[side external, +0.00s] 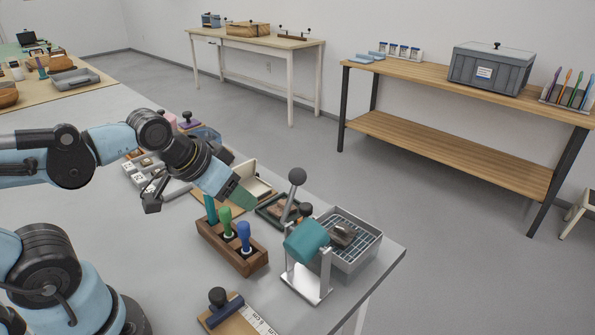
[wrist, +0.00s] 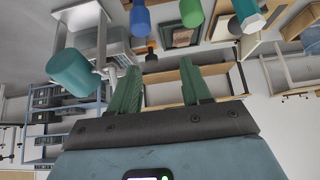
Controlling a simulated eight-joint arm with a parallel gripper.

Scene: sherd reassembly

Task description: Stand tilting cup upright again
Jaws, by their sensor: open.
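The tilting cup (side external: 307,240) is a teal cylinder held between the arms of a pale metal stand (side external: 309,287) near the table's right corner. It leans well over to one side. It also shows in the wrist view (wrist: 76,72), at the left.
A wooden block (side external: 232,246) with teal, green and blue handles stands left of the cup. A grey basket (side external: 372,255) with a dark piece stands right behind it. A dark tray (side external: 268,212) lies behind. A stamp-like tool (side external: 218,298) on a board lies in front.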

